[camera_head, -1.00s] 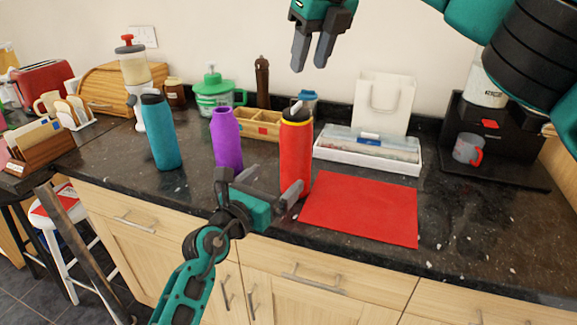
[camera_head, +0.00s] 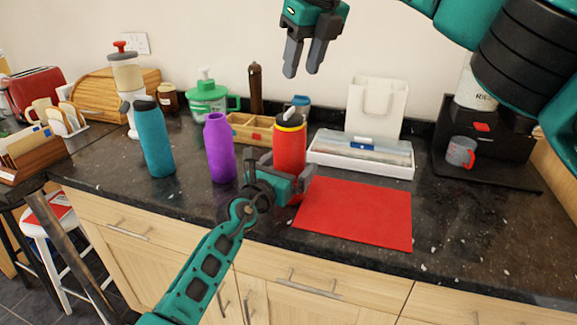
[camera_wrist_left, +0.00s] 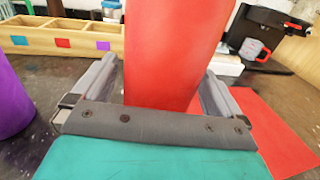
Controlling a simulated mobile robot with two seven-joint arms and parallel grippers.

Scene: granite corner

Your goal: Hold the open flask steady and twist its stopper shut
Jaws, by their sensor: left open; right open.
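The red flask (camera_head: 289,146) stands upright on the dark worktop, with a yellow ring near its top and a dark stopper (camera_head: 292,119) at its mouth. How the stopper is seated is too small to tell. My left gripper (camera_head: 287,172) is open low on the flask, one finger on either side. In the left wrist view the flask's red body (camera_wrist_left: 165,45) fills the space between the fingers, with a small gap showing at the left. Its top is out of that view. My right gripper (camera_head: 304,68) is open and empty, high above the flask.
A purple bottle (camera_head: 220,150) and a teal bottle (camera_head: 154,140) stand left of the flask. A red mat (camera_head: 355,212) lies at its right. Behind are a wooden divided box (camera_head: 248,128) and a white tray (camera_head: 360,165). The worktop's front edge is close.

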